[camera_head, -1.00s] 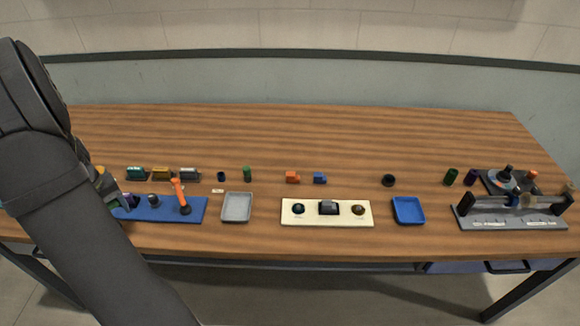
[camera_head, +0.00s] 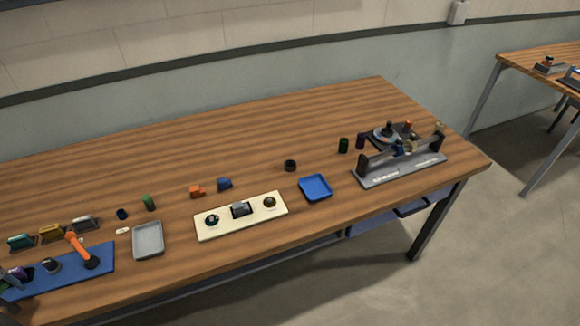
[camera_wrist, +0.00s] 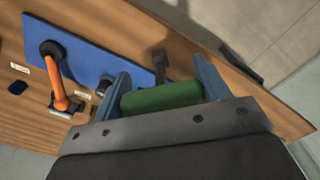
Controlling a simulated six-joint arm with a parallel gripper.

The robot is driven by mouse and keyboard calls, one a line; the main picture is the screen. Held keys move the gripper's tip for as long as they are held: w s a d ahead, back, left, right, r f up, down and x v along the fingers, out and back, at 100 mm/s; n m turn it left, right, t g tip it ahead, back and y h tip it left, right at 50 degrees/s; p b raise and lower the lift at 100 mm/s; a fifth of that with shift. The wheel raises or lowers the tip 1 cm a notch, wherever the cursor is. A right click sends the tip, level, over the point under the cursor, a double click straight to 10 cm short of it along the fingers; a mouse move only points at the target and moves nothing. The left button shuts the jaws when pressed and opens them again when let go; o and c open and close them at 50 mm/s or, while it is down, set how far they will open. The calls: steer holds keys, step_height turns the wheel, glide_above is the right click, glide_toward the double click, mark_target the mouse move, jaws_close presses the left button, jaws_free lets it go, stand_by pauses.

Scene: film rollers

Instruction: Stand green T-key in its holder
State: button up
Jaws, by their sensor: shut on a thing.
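In the wrist view my gripper (camera_wrist: 162,88) is shut on the green T-key (camera_wrist: 165,96). Its thick green bar lies across between the two blue fingers. A dark stem-like part (camera_wrist: 162,66) shows beyond the bar, against the blue plate (camera_wrist: 88,50); I cannot tell whether it belongs to the key or to the plate. The blue plate is also at the lower left of the head view (camera_head: 105,265). An orange lever (camera_wrist: 57,85) with a dark base stands on it. I cannot tell which part is the key's holder.
In the head view, a grey tray (camera_head: 148,240), a cream panel with knobs (camera_head: 225,226) and a blue tray (camera_head: 316,188) stand along the front edge. Several small blocks and cylinders stand behind them. A grey fixture (camera_head: 380,179) is at the right. The table's back strip is clear.

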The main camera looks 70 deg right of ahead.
stand_by(0.4)
